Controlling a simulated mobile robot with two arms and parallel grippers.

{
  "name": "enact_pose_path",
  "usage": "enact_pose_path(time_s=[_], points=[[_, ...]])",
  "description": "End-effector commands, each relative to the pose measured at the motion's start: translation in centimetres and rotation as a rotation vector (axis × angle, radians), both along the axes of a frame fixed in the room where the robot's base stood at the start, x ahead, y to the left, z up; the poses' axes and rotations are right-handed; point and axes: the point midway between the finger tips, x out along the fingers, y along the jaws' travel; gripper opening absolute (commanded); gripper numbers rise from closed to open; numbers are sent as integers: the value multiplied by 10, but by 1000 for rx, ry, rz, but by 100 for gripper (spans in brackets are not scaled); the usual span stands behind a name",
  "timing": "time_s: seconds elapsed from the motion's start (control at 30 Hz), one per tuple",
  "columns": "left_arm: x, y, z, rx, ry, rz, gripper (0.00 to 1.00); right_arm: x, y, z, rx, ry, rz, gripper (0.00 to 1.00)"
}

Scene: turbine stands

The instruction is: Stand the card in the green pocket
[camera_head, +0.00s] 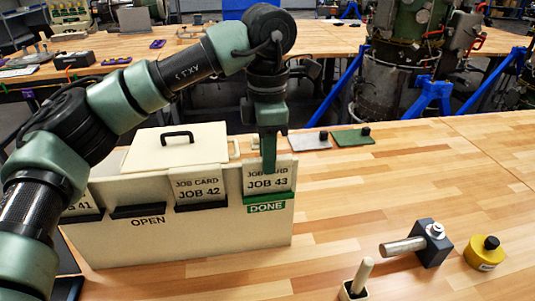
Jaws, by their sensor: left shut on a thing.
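The card (280,180) is white and reads JOB 43. It stands about upright at the green pocket (267,207), which is marked DONE, at the right end of a cream box (190,240). The card's lower edge meets the green lip; I cannot tell how deep it sits behind it. My left gripper (269,168) comes down from above and is shut on the card's top edge, covering part of its upper print. My right gripper is not in view.
A JOB 42 card (198,186) and a partly hidden JOB 41 card stand in black pockets. The OPEN pocket (138,211) is empty. A grey plate (310,141) and green plate (353,138) lie behind. A dark block (432,245) and yellow cylinder (485,254) stand right.

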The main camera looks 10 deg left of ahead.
Motion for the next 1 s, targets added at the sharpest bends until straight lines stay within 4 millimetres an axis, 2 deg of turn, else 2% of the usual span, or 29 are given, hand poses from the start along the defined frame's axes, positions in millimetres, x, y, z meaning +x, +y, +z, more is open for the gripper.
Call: enact_pose_path(time_s=[0.03,0.27,0.3,0.37,1.0], points=[[-2,0,-7,7,14,-4,0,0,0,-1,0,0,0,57],[-2,-1,-7,7,15,-5,0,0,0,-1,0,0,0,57],[-2,-1,-7,7,15,-5,26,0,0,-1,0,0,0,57],[-2,0,-7,7,14,-5,41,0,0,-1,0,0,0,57],[0,1,-4,5,5,2,41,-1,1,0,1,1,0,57]])
